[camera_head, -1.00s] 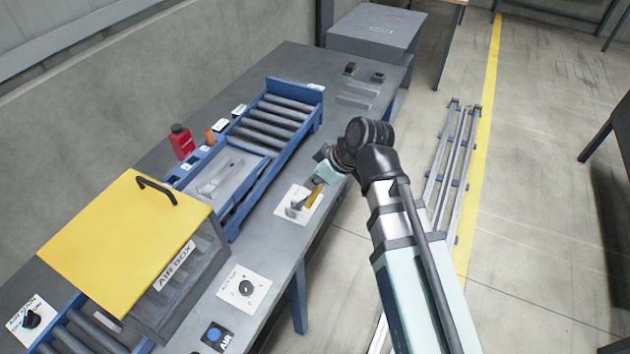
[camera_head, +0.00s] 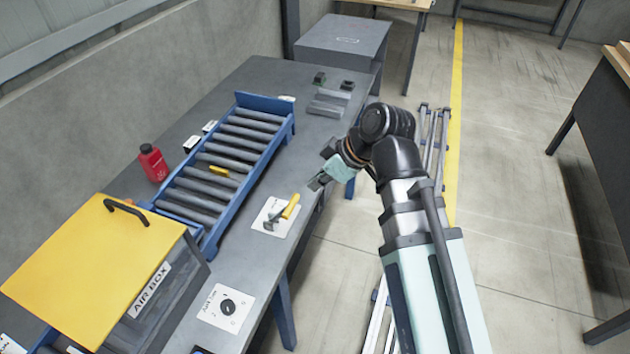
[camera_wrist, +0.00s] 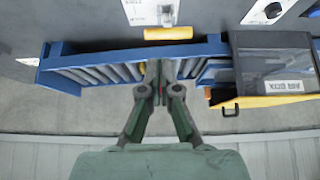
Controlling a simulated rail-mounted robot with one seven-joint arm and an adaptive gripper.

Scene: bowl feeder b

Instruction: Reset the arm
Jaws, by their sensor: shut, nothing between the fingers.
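My gripper (camera_head: 316,183) is in the air over the table's right edge in the head view, with nothing visible in it. In the wrist view its two fingers (camera_wrist: 160,72) come together, shut and empty, in front of the blue roller conveyor. My arm reaches in from the lower right, with its elbow bent.
The blue roller conveyor (camera_head: 285,131) carries a small yellow piece (camera_head: 219,171). An air box with a yellow lid (camera_head: 85,258) stands at the lower left, a red bottle (camera_head: 152,163) behind the conveyor. A dial card (camera_head: 226,307) lies in front.

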